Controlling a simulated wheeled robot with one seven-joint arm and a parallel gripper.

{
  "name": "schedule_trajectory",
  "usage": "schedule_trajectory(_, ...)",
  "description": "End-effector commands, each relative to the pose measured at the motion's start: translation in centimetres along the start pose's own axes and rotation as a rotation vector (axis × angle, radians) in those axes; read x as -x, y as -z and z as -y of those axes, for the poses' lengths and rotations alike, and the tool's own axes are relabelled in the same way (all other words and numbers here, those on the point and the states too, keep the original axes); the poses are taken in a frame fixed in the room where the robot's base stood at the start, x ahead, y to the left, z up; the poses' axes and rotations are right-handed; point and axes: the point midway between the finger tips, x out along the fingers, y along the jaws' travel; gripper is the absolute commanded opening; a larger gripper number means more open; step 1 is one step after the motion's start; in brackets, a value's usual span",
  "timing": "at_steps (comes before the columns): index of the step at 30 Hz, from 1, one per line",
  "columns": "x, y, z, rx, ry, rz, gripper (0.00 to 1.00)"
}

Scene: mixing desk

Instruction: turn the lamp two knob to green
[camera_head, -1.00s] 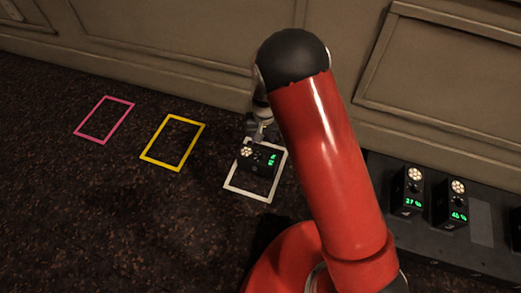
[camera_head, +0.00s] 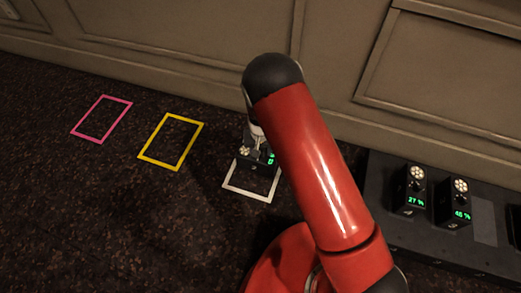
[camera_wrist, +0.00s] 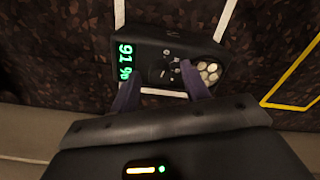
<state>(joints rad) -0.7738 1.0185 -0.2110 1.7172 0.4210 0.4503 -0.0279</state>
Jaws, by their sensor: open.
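A small black lamp box (camera_head: 262,171) stands at the white outline, partly hidden by my arm. In the wrist view the black box (camera_wrist: 150,48) shows a green 91 % display, a pale round lamp cluster (camera_wrist: 208,72) and a dark knob (camera_wrist: 164,71) between them. Its label is too small to read surely. My gripper (camera_wrist: 160,75) is open, its two fingers over the box face on either side of the knob. Contact with the knob cannot be told. In the head view my gripper (camera_head: 258,143) is just above the box, mostly behind my arm.
The white outline (camera_head: 245,193) lies on the dark surface, with a yellow outline (camera_head: 149,157) and a pink outline (camera_head: 83,136) to its left. Two similar boxes, reading 27 % (camera_head: 409,187) and about 46 % (camera_head: 454,205), stand on a dark rack (camera_head: 400,238) at right. A panelled wall is behind.

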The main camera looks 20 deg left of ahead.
Motion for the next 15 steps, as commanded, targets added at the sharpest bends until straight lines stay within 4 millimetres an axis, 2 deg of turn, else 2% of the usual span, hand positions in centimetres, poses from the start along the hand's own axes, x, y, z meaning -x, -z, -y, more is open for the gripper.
schedule_trajectory(1,0.02,0.00,0.00,0.000,0.000,0.000,0.46)
schedule_trajectory(11,0.03,0.00,-0.01,0.000,0.000,0.000,0.03)
schedule_trajectory(15,0.03,0.00,-0.01,-0.003,0.000,0.000,0.01)
